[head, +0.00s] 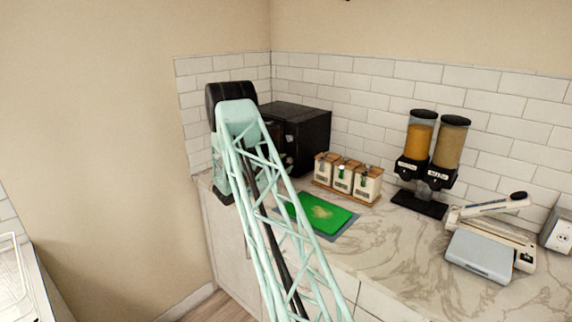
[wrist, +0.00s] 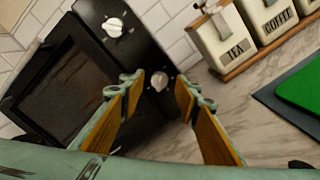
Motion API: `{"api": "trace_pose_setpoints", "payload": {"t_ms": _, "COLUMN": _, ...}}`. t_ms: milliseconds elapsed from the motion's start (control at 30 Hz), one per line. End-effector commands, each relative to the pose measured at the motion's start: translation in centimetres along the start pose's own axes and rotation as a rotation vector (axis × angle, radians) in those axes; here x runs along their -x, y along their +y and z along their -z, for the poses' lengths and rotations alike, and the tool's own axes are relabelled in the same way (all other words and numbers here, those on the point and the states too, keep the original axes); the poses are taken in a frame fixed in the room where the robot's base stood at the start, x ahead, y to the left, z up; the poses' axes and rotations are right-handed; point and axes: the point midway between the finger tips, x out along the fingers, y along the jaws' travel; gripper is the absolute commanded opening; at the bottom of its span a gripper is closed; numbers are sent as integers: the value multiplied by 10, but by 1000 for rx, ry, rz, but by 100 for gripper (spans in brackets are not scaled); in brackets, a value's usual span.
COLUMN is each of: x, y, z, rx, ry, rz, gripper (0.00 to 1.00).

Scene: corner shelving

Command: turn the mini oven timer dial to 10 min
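The mini oven (head: 304,133) is a black box in the counter corner, partly hidden behind my arm in the head view. In the wrist view its dark glass door (wrist: 65,85) and control panel appear tilted. I see no clear contact. The head view hides the fingers.
A wooden rack (wrist: 243,65) with tea and coffee canisters stands right of the oven. A green board (head: 322,213) lies on the counter in front. Two dispensers (head: 432,150) and a white device (head: 483,253) stand further right. Tiled walls close off the corner.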

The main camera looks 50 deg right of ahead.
Motion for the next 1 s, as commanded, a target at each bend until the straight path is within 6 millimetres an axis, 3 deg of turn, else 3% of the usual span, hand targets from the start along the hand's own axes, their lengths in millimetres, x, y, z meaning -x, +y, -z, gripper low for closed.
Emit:
{"api": "trace_pose_setpoints", "payload": {"t_ms": 200, "x": -14, "y": 0, "z": 0, "rx": 0, "ry": 1, "rz": -1, "gripper": 30}}
{"api": "trace_pose_setpoints", "payload": {"t_ms": 600, "x": -17, "y": 0, "z": 0, "rx": 0, "ry": 1, "rz": -1, "gripper": 30}}
{"api": "trace_pose_setpoints", "payload": {"t_ms": 867, "x": -17, "y": 0, "z": 0, "rx": 0, "ry": 1, "rz": -1, "gripper": 6}}
{"api": "trace_pose_setpoints", "payload": {"t_ms": 1000, "x": -17, "y": 0, "z": 0, "rx": -2, "ry": 1, "rz": -1, "gripper": 6}}
